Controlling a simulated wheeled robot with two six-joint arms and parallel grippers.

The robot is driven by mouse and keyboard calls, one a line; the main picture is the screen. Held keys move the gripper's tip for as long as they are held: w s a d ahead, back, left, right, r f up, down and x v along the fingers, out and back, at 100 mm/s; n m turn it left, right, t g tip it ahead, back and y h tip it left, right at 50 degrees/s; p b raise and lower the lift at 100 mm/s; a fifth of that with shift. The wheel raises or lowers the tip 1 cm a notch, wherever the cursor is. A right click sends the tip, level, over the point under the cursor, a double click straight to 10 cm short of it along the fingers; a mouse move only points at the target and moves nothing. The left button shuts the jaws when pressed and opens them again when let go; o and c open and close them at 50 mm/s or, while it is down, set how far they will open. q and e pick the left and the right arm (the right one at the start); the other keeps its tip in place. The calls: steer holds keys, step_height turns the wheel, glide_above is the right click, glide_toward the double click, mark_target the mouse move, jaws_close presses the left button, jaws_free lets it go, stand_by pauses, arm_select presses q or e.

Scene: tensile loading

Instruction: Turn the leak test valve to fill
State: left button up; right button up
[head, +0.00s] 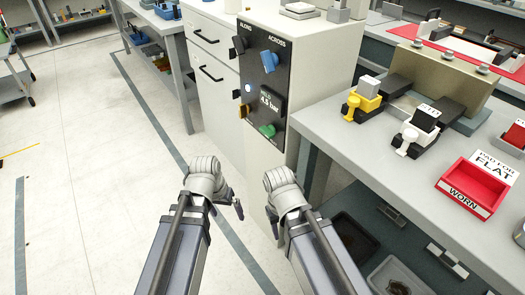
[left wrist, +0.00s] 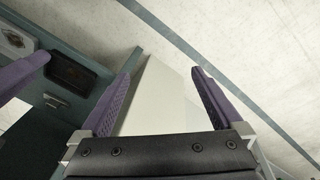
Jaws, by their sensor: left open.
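A black control panel (head: 262,85) is on the side of the white cabinet (head: 320,55).
A grey workbench (head: 340,130) on the right holds yellow and white fixtures, and a red tray (head: 476,188) marked "WORN". Drawers (head: 208,55) are left of the panel. Open floor (head: 90,190) lies to the left.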

arm_select(q)
steer(key=w+d+f+m+t+h+b, duration=0.1)
steer(key=w+f+h+b, duration=0.2)
steer(key=f+b, duration=0.15)
steer(key=m+t+h, duration=0.7)
steer(key=t+h, duration=0.2)
steer(key=h, duration=0.1)
glide_toward(264, 134)
steer(key=x, duration=0.2)
steer(key=shift+b+x, duration=0.35)
steer(key=shift+x, duration=3.4)
arm_select(e)
step_height(264, 134, down, 8)
steer(key=shift+r, duration=0.25)
arm_select(q)
steer(key=shift+w+a, duration=0.1)
steer(key=c, duration=1.3)
